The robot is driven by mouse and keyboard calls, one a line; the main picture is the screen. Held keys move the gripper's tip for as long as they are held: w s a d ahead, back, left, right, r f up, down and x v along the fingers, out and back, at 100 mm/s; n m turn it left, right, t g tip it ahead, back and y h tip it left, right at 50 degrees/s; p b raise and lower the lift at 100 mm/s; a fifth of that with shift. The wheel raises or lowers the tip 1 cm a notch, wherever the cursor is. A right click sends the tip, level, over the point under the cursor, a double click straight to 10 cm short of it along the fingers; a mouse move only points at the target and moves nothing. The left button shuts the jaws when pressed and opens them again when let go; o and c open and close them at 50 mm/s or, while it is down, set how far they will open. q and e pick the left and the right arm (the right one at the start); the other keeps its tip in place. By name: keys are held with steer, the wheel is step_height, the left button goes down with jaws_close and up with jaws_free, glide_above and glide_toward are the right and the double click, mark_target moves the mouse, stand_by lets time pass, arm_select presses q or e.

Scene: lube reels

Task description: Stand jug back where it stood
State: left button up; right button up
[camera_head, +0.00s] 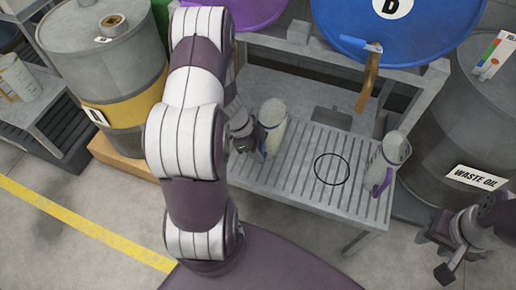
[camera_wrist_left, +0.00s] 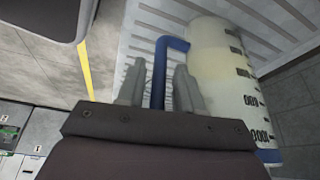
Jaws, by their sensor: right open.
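A pale jug with a blue handle and dark volume marks (camera_head: 273,118) is at the left part of the slatted grate (camera_head: 300,170). It also shows large in the left wrist view (camera_wrist_left: 222,70). My left gripper (camera_head: 250,135) is at its left side. In the left wrist view the blue handle (camera_wrist_left: 159,72) lies between the two fingers; whether they press on it is unclear. I cannot tell whether the jug's base touches the grate. A black ring (camera_head: 332,169) is marked on the grate, empty. My right gripper (camera_head: 440,245) is open and empty, off the grate at lower right.
A second jug with a purple handle (camera_head: 393,152) stands at the grate's right end. A blue drum (camera_head: 400,35) with a tap (camera_head: 360,43) and a brown-handled tool (camera_head: 368,85) is behind. A waste oil drum (camera_head: 460,125) is at right, a yellow-banded drum (camera_head: 110,70) at left.

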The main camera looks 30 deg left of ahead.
arm_select(q)
steer(key=shift+o, duration=0.3)
steer(key=p+v, duration=0.7)
steer(key=v, duration=0.5)
steer(key=w+d+r+n+t+y, duration=0.2)
steer(key=w+r+n+t+y, duration=0.15)
steer(key=w+r, duration=0.35)
steer(key=s+d+r+n+g, duration=0.4)
steer(key=s+d+r+n, duration=0.1)
steer(key=s+d+n, duration=0.4)
steer(key=s+d, duration=0.2)
steer(key=d, duration=0.1)
steer(key=shift+s+d, duration=0.25)
steer(key=shift+s, duration=0.1)
steer(key=shift+r+y, duration=0.1)
steer(key=shift+y, duration=0.15)
